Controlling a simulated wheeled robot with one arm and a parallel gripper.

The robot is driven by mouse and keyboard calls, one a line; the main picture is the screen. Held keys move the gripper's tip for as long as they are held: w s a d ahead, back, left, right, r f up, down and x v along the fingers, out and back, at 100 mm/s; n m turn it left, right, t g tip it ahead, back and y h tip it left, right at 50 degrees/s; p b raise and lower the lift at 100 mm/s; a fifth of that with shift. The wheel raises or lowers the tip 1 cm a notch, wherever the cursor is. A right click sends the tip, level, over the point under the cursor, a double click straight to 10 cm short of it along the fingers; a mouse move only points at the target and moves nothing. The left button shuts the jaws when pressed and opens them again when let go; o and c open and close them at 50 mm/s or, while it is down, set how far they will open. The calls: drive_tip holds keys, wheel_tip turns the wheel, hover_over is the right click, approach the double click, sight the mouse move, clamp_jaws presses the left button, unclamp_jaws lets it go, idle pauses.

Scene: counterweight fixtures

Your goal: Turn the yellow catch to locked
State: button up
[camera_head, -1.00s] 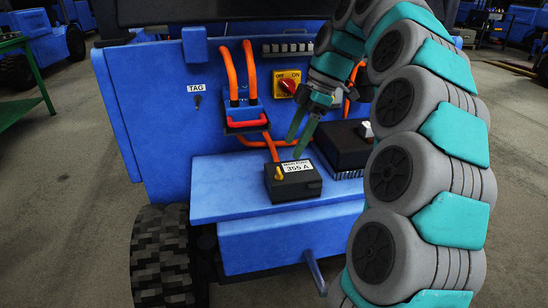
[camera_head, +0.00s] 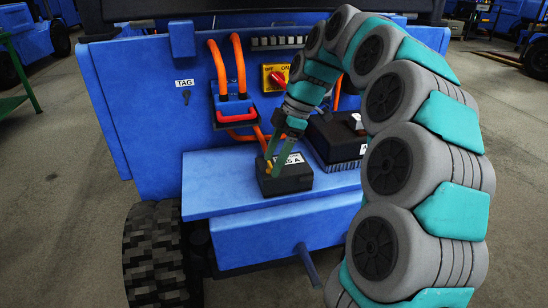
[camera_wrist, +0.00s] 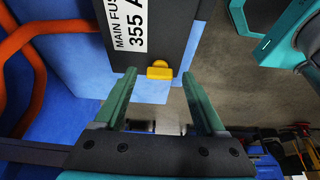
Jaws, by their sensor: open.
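The yellow catch (camera_wrist: 159,71) sits at the edge of a dark box, the main fuse box (camera_wrist: 170,30), which bears a white label (camera_wrist: 129,25). In the head view the box (camera_head: 288,183) rests on the blue shelf, and the catch is largely hidden by my fingers. My gripper (camera_head: 272,167) reaches down over the box's left part. In the wrist view the gripper's (camera_wrist: 160,82) two green fingers are apart. The catch lies between and slightly beyond their tips, with no clear contact. I cannot read its lock marking.
A second black finned box (camera_head: 338,138) stands right of the fuse box. Behind are orange cables (camera_head: 240,65), a red-handled plug (camera_head: 237,116) and a red-yellow switch (camera_head: 275,77). The blue shelf (camera_head: 215,190) is bare at left.

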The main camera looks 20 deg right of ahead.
drive_tip(key=shift+c, duration=0.4)
clamp_jaws()
